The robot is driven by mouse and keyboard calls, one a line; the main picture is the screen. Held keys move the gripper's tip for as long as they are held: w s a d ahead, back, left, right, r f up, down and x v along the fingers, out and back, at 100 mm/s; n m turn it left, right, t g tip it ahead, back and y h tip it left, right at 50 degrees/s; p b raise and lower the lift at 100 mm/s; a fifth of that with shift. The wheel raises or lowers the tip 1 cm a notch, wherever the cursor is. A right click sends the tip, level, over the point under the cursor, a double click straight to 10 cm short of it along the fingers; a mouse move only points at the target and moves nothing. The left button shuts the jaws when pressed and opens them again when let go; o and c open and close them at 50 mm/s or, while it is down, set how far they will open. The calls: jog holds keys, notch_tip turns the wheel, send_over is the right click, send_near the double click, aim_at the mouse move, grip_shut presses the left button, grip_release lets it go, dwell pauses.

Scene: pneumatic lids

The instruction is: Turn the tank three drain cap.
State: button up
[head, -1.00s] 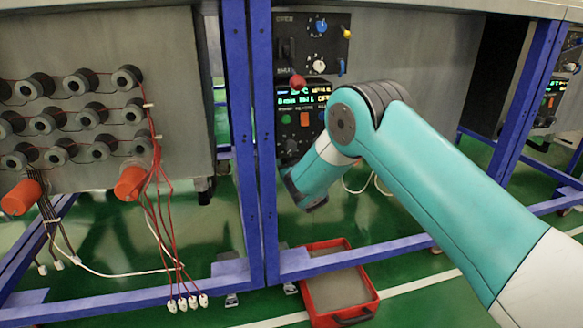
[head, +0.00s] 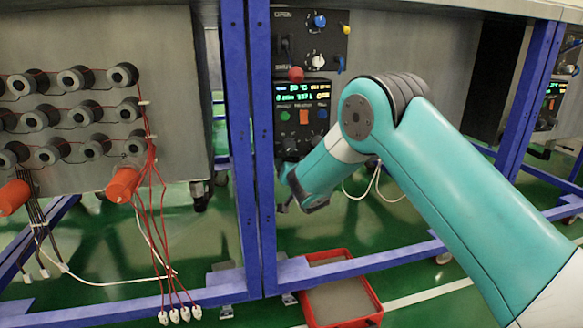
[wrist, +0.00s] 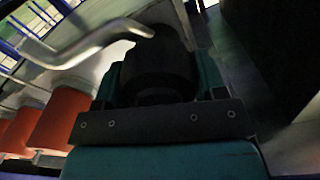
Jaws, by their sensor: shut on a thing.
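In the wrist view, my gripper (wrist: 157,78) is shut, with teal fingers on either side of a dark, rounded cap (wrist: 158,62). The cap looks like the drain cap, but the view is too dim to read any tank number. In the head view, the end of my arm (head: 312,185) is low in front of the metal cabinet, below the control panel and just right of the blue post. The fingers and the cap they hold cannot be made out there.
A bent metal bar (wrist: 85,45) crosses close to the cap, and orange cylinders (wrist: 65,117) stand at left. In the head view, a control panel (head: 303,110), a blue post (head: 260,150), spools with red wires (head: 75,80), orange caps (head: 122,185) and a red tray (head: 372,300) surround my arm.

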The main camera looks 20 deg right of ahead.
dwell(0.4)
jog(key=o, duration=0.9)
jog(key=shift+s, duration=0.1)
jog(key=s+b, duration=0.5)
jog(key=s, duration=1.2)
jog(key=shift+s, duration=0.15)
